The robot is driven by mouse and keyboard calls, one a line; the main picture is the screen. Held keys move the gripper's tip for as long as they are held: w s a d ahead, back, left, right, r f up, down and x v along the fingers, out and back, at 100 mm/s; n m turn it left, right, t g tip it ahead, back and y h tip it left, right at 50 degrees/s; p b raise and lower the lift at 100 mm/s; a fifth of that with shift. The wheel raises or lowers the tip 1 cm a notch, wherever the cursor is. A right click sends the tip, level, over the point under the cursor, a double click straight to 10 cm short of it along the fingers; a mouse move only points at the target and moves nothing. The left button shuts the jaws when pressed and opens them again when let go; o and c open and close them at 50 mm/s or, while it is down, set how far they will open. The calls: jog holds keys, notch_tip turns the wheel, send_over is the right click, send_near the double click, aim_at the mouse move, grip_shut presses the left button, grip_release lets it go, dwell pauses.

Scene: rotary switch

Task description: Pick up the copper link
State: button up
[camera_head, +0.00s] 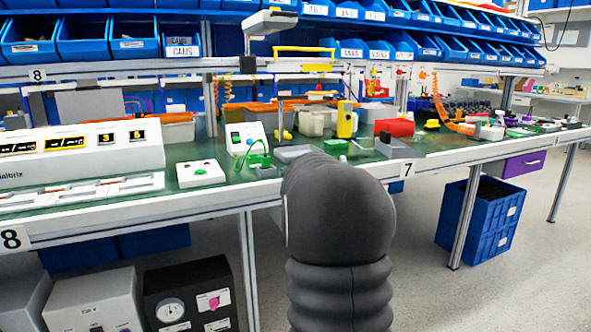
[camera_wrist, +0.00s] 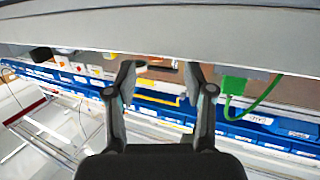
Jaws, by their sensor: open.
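My gripper (camera_wrist: 160,82) shows in the wrist view with its two dark fingers spread apart and nothing between them. It faces the workbench edge, with the blue bins appearing low in that view. I cannot make out the copper link in either view. In the head view my dark arm covers the middle of the bench front, and the gripper itself is hidden behind it.
The green-topped workbench (camera_head: 227,178) carries a white box with a green button (camera_head: 201,173), a red box (camera_head: 395,127) and a yellow device (camera_head: 345,119). A green cable (camera_wrist: 262,96) hangs right of my gripper. Blue bins (camera_head: 82,38) line the shelves above.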

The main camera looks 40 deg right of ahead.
jog(key=x, duration=0.4)
jog(key=shift+d+r, duration=0.1)
jog(key=shift+d, duration=0.05)
grip_shut()
